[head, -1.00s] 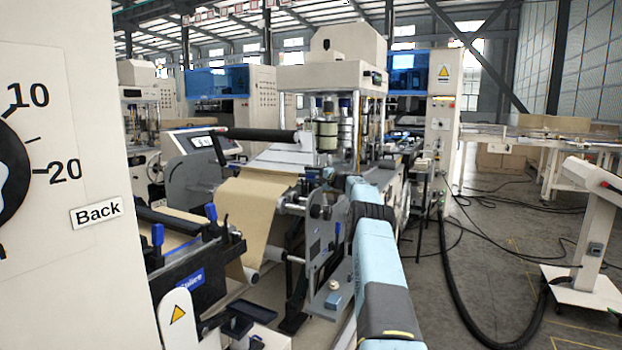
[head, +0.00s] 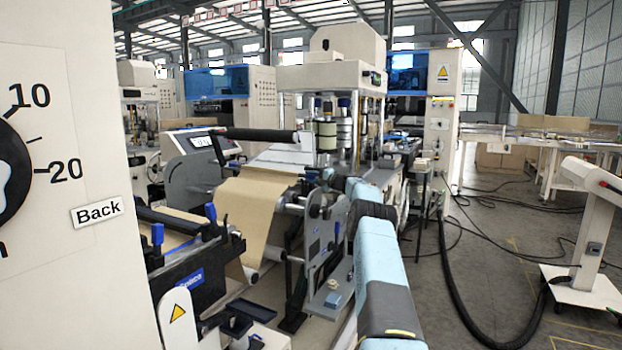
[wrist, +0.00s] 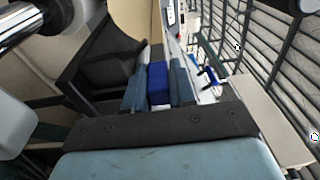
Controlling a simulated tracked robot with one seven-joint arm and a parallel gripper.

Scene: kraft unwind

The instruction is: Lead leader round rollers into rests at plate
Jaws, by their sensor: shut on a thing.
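The brown kraft web (head: 250,212) hangs over the unwind frame in the head view, left of my arm. It also shows at the top of the wrist view (wrist: 128,25). In the wrist view my gripper (wrist: 159,78) is shut on a blue block (wrist: 158,84), held between its two grey-blue fingers. A narrow dark strip lies just beyond the block; I cannot tell how it joins the web. A shiny roller (wrist: 20,22) is at the upper left there. A black roller (head: 258,134) and a pale sloping plate (head: 283,157) stand behind the web. The rests cannot be made out.
A side frame plate with rollers (head: 322,235) stands close left of my arm. A cream panel with a dial (head: 85,130) fills the left.

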